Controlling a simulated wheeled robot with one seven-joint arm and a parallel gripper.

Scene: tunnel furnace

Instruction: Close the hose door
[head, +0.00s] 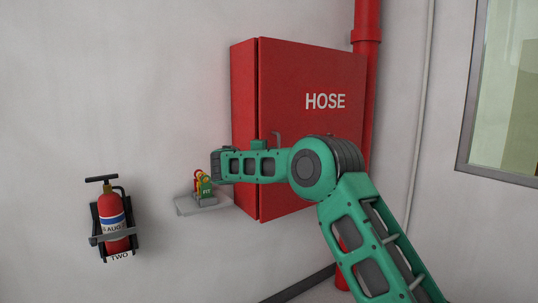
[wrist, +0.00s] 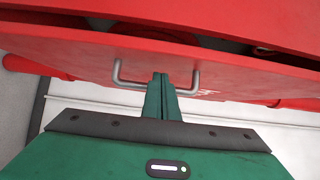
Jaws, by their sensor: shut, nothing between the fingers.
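The red hose cabinet (head: 244,120) is on the wall, its door (head: 310,75) marked HOSE facing me. In the wrist view a dark gap lies between the cabinet (wrist: 220,12) and the door (wrist: 75,42), so the door stands slightly open. The grey door handle (wrist: 117,76) also shows in the head view (head: 277,138). My gripper (wrist: 160,78) is shut and empty, its fingertips between the two legs of the handle, close to the door face; contact is unclear. In the head view my arm hides most of the gripper and part of the door.
A red pipe (head: 366,40) runs vertically behind the cabinet's right side. A small shelf (head: 187,207) with a colourful item (head: 204,189) is just left of the cabinet. A fire extinguisher (head: 113,218) hangs further left. A window (head: 505,90) is at the right.

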